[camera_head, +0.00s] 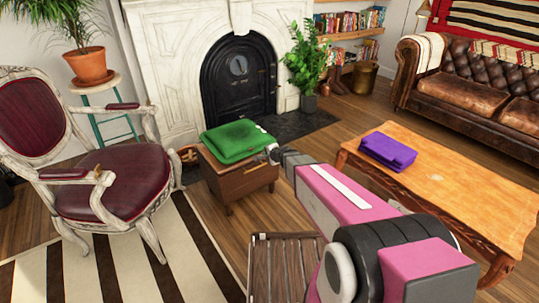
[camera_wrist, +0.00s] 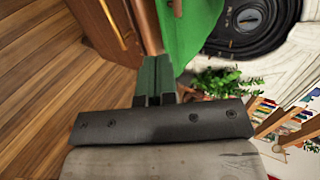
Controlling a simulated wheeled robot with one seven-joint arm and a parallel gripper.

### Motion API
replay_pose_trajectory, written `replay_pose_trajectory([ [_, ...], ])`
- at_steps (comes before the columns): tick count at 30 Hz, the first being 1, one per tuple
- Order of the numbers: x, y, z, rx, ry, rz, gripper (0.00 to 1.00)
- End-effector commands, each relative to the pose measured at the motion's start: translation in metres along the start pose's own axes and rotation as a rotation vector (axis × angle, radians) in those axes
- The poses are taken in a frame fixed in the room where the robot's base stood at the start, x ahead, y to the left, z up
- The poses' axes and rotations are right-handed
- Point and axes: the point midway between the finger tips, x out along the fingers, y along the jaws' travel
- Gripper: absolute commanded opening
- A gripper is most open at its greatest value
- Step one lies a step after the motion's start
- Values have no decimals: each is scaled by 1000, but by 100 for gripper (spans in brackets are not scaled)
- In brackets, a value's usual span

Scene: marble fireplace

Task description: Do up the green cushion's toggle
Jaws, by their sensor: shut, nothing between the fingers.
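The green cushion (camera_head: 235,141) lies flat on a small wooden cabinet (camera_head: 236,182) in front of the fireplace. My gripper (camera_head: 272,153) is close to the cushion's right edge. In the wrist view the cushion (camera_wrist: 195,30) fills the top middle, just beyond my fingertips (camera_wrist: 156,62), which are together with nothing between them. A small brown piece at the top of the wrist view (camera_wrist: 177,8) shows against the green; I cannot tell whether it is the toggle. I cannot tell whether the fingers touch the cushion. The toggle's fastening cannot be made out.
A wooden coffee table (camera_head: 470,185) with a folded purple cloth-like item (camera_head: 388,151) stands at right. A burgundy armchair (camera_head: 115,185) is at left. A slatted wooden seat (camera_head: 284,265) is low in front. A potted plant (camera_head: 305,65) stands beside the fireplace (camera_head: 180,60). Some floor is clear between.

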Motion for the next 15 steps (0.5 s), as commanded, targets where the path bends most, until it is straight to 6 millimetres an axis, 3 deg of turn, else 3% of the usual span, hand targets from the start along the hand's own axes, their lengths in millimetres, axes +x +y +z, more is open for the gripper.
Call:
replay_pose_trajectory([
  [1,13,0,-2,0,0,0,0],
  [9,64,0,-1,0,-1,0,0],
  [15,90,-14,-1,-2,0,0,0],
])
